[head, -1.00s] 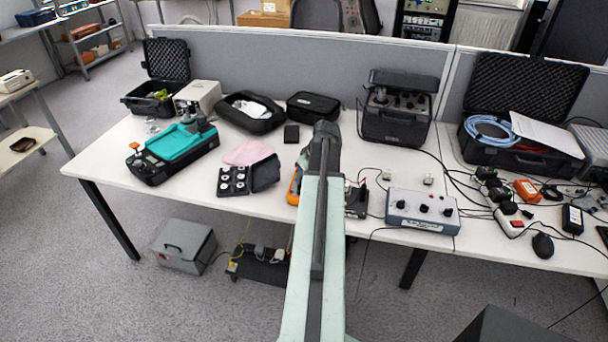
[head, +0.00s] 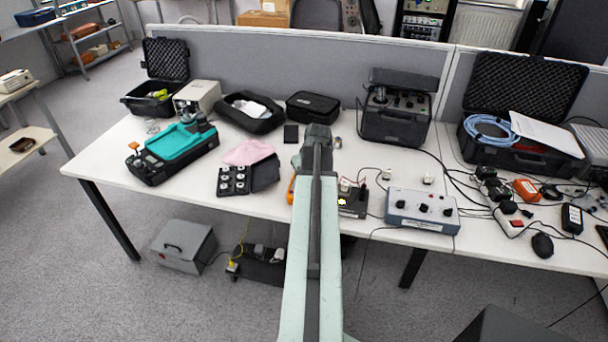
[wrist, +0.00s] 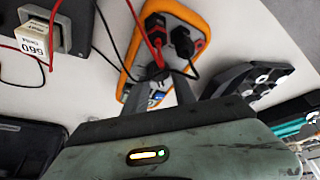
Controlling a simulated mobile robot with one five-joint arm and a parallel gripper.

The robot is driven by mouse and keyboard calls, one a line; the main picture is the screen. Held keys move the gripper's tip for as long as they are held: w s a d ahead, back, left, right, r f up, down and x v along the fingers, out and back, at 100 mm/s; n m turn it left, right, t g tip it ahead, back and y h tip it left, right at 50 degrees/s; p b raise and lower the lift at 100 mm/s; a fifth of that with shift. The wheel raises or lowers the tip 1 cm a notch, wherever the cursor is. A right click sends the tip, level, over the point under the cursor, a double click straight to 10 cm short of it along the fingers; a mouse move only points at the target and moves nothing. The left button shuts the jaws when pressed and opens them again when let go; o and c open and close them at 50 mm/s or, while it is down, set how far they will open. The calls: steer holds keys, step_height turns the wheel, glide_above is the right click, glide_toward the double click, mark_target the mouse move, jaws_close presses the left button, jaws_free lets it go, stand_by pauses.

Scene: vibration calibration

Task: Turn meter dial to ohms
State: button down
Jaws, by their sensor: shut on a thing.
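An orange-cased meter (wrist: 130,62) lies on the white table in the wrist view, with red and black leads plugged into its upper part. My gripper (wrist: 156,80) is over the meter, its two fingers shut on the dark dial (wrist: 152,72). The fingers hide most of the dial, and its pointer and markings cannot be read. Part of the screen shows below, between the fingers. In the head view, only an orange edge of the meter (head: 291,188) shows left of my arm; my arm hides the rest and my gripper.
A black plate with several round discs (head: 234,180) lies to the left, and shows close by in the wrist view (wrist: 250,85).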

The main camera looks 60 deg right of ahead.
steer(key=shift+a, duration=0.15)
steer(key=c, duration=1)
jaws_free()
steer(key=p+v, duration=0.7)
steer(key=shift+s+r, duration=0.15)
steer(key=shift+r, duration=0.25)
